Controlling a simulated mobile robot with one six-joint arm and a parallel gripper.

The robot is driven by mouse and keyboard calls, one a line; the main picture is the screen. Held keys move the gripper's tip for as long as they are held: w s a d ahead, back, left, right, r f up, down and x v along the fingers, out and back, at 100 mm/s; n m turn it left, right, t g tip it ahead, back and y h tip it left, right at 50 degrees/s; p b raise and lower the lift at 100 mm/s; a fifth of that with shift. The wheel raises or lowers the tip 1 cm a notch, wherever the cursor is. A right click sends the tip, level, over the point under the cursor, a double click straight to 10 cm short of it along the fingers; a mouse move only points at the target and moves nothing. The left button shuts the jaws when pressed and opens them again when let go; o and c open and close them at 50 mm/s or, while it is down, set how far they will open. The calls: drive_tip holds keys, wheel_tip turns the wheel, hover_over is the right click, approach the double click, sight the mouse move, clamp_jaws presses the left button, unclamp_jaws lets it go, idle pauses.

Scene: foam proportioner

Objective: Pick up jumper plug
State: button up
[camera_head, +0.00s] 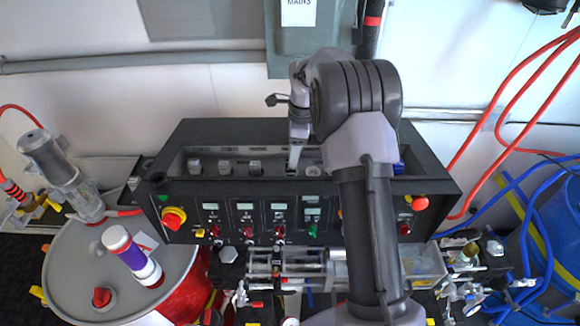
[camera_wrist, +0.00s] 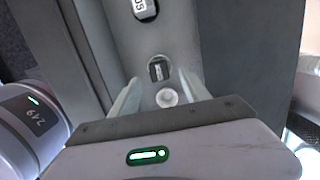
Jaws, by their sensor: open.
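My gripper (camera_head: 294,158) points down into the recessed trough on top of the black control panel. In the wrist view its two pale fingers (camera_wrist: 163,93) stand apart. Between and just beyond them is a small dark socket-like piece with a light centre (camera_wrist: 160,70), perhaps the jumper plug. A white round piece (camera_wrist: 167,97) sits closer, between the fingers. I cannot tell for certain which one is the plug. Neither piece is visibly gripped. In the head view my arm and gripper hide part of this spot.
Several grey block-like pieces (camera_head: 225,167) stand in the trough left of my gripper. The trough's walls (camera_wrist: 80,50) rise close beside the fingers. A numbered piece (camera_wrist: 145,8) lies further along. The black panel (camera_head: 185,140) carries knobs and switches; a red drum (camera_head: 190,290) stands at left.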

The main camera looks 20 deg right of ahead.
drive_tip(key=f, duration=0.2)
drive_tip(key=a+f+p, duration=0.1)
drive_tip(key=f, duration=0.1)
drive_tip(key=shift+w+f, duration=0.1)
drive_tip(key=shift+f, duration=0.2)
drive_tip(key=shift+w+d+f, duration=0.1)
drive_tip(key=shift+f, duration=0.2)
drive_tip(key=c, duration=0.3)
clamp_jaws()
